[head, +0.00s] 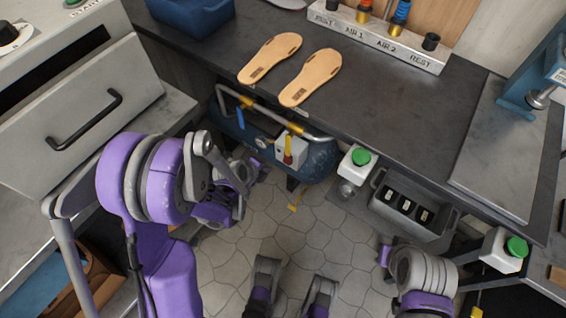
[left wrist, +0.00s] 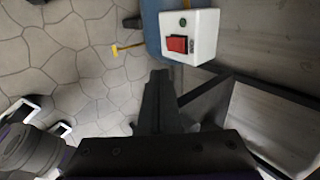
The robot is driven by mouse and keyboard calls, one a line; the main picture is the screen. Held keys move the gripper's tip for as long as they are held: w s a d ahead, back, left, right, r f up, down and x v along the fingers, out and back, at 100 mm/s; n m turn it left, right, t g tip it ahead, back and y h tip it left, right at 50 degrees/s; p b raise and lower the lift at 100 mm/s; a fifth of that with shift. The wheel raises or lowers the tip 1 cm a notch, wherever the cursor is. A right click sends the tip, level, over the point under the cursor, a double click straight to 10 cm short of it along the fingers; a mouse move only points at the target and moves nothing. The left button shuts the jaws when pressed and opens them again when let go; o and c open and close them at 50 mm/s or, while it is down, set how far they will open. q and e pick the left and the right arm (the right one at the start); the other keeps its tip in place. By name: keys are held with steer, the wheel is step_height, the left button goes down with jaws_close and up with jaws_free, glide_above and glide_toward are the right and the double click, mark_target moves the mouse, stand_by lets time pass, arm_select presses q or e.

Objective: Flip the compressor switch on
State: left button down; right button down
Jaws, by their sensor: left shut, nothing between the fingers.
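The blue compressor tank (head: 318,166) lies under the dark workbench in the head view. A white switch box (head: 294,154) with a red part sits on its front. In the left wrist view the white switch box (left wrist: 204,38) shows close up, with a red rocker switch (left wrist: 177,44) and a small green round mark. My left gripper (head: 246,170) is partly hidden by its own arm, left of the box. In the left wrist view its dark fingers (left wrist: 159,76) are shut and empty, a little short of the switch. They look apart from it. My right gripper does not show.
The workbench (head: 385,110) overhangs the compressor and carries two tan soles (head: 290,68). A grey drawer unit (head: 80,115) stands left. A grey bin (head: 405,212) and a green button box (head: 359,160) stand right. The tiled floor (head: 300,228) is mostly open.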

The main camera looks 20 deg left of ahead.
mark_target(288, 160)
arm_select(q)
steer(key=shift+w+d+r+b+x, duration=0.25)
steer(key=shift+b+x, duration=0.2)
steer(key=shift+x, duration=1.8)
steer(key=shift+w+r+b+x, duration=0.25)
steer(key=shift+b+x, duration=0.25)
steer(key=shift+x, duration=1.7)
steer(key=shift+w+d+r+b+x, duration=0.15)
steer(key=shift+w+b+x, duration=0.25)
steer(key=shift+x, duration=1.85)
steer(key=shift+w+f+t+b, duration=0.1)
steer(key=shift+f+t+b, duration=0.15)
steer(key=shift+t+b, duration=0.25)
steer(key=shift+r, duration=0.15)
steer(key=shift+r, duration=0.1)
steer(key=shift+r+p, duration=0.45)
steer(key=shift+r, duration=0.3)
steer(key=shift+d, duration=0.1)
